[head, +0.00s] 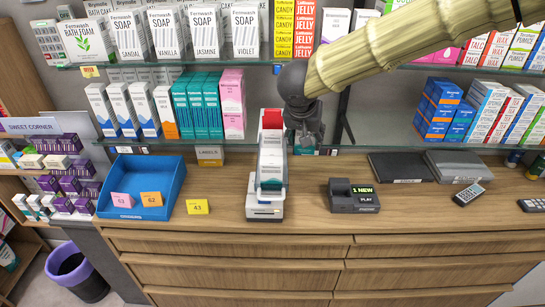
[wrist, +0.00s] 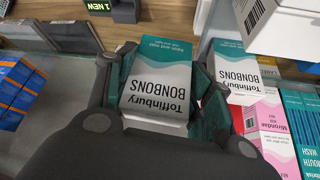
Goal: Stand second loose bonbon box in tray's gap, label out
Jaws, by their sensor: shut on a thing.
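My gripper (head: 303,135) hangs at the front of the lower shelf, above the counter. In the wrist view its dark fingers (wrist: 158,112) are shut on a white and teal Toffinbury Bonbons box (wrist: 160,85), whose printed face shows upside down. A second Bonbons box (wrist: 245,68) is just beside the gripper on the right.
Number cards stand at the blue tray, and a yellow card (head: 197,207) is beside it. A dark device (head: 354,195) reads "1 NEW". Flat grey panels (head: 455,165) lie behind. Pink boxes (head: 232,103) and teal boxes (head: 197,105) fill the shelf.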

